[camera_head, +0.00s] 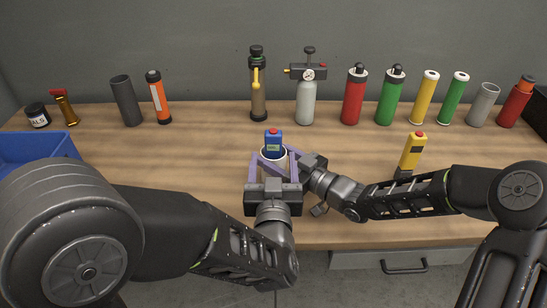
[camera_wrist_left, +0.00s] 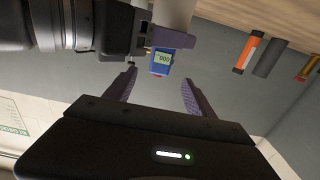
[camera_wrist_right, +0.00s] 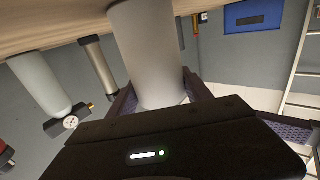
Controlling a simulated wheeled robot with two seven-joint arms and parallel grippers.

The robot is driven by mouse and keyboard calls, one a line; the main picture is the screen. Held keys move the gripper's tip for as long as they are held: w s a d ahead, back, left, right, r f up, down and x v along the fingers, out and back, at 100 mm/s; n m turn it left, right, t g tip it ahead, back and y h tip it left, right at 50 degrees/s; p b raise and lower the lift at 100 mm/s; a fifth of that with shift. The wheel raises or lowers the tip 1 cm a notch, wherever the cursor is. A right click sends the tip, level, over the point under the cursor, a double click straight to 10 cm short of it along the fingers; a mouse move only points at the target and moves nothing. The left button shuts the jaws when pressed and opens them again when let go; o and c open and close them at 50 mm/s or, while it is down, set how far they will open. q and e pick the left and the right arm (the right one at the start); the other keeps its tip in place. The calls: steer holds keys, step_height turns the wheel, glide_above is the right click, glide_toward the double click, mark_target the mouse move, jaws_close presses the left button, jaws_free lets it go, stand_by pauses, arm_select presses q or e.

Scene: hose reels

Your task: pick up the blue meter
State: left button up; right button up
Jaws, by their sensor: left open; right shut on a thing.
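The blue meter (camera_head: 273,146) has a red top button and a small display. It sticks up out of the mouth of a pale grey cylinder (camera_head: 267,164); its lower part is hidden inside. The left wrist view shows the meter (camera_wrist_left: 161,65) just beyond the fingertips. My right gripper (camera_head: 283,160) is shut on the cylinder, whose wall (camera_wrist_right: 147,50) fills the gap between its fingers in the right wrist view. My left gripper (camera_wrist_left: 160,78) is open and empty, on the near side of the cylinder and meter.
A yellow device (camera_head: 412,152) stands in a dark holder at the right. A blue bin (camera_head: 40,150) is at the left edge. Bottles, tubes and a gauge-topped cylinder (camera_head: 306,98) line the back of the wooden table (camera_head: 200,150). The middle left of the table is clear.

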mark_target(273, 140)
arm_select(q)
steer(key=shift+w, duration=1.8)
steer(key=shift+w, duration=2.6)
jaws_close()
